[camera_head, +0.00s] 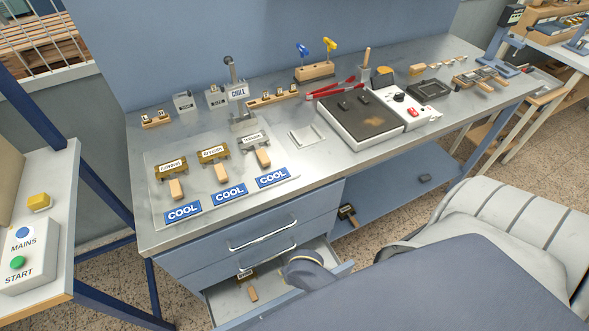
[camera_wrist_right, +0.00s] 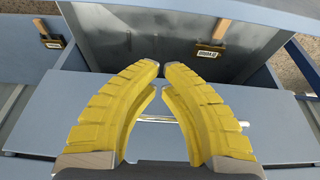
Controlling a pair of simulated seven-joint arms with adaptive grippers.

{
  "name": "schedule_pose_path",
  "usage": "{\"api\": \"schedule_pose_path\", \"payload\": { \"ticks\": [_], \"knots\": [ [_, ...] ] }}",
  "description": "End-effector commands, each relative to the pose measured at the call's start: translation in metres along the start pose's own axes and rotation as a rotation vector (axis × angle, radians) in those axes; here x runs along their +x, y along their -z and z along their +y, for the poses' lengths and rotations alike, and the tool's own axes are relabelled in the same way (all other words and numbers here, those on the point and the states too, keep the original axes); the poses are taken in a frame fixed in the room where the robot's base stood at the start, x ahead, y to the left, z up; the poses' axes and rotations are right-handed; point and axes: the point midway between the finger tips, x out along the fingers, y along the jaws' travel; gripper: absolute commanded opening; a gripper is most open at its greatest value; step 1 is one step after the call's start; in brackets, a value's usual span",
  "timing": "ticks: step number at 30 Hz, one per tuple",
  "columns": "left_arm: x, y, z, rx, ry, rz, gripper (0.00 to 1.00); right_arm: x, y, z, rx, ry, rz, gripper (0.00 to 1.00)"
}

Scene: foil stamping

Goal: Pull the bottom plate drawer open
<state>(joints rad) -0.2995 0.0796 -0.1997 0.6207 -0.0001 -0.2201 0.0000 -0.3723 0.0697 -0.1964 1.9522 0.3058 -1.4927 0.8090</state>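The bottom plate drawer (camera_head: 237,310) stands pulled out of the blue cabinet, its inside showing. A plate with a wooden handle (camera_head: 252,294) lies in it and also shows in the right wrist view (camera_wrist_right: 209,51). The drawer's own handle is hidden. My right arm covers the drawer's right part in the head view, hiding the fingers. In the right wrist view my right gripper's yellow fingers (camera_wrist_right: 160,67) are drawn together, with a narrow slit between the tips and nothing visible held. They appear over the open drawer. My left gripper is not in view.
Two upper drawers (camera_head: 250,224) are shut, with bar handles. The bench top (camera_head: 322,172) carries plates, blue COOL labels and a hot plate. A low shelf (camera_head: 385,203) beside the drawers holds a dark plate with a wooden handle (camera_head: 347,212). A control box (camera_head: 29,255) stands at left.

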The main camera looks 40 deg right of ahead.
Motion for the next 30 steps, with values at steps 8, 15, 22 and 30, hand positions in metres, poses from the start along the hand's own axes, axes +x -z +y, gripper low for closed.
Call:
{"api": "schedule_pose_path", "payload": {
  "ticks": [8, 15, 22, 30],
  "knots": [
    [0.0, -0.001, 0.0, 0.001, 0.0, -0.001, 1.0, 0.03, 0.0, 0.002, -0.004, -0.005, -0.003, 0.0],
    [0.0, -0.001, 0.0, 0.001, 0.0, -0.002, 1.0, 0.069, 0.0, 0.002, -0.004, -0.004, -0.003, 0.0],
    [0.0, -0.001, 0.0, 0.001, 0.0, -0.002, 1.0, 0.098, 0.0, 0.001, -0.003, -0.003, -0.002, 0.0],
    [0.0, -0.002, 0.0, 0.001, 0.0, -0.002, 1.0, 0.089, -0.028, 0.001, -0.003, -0.002, -0.003, 0.0]
  ]
}}
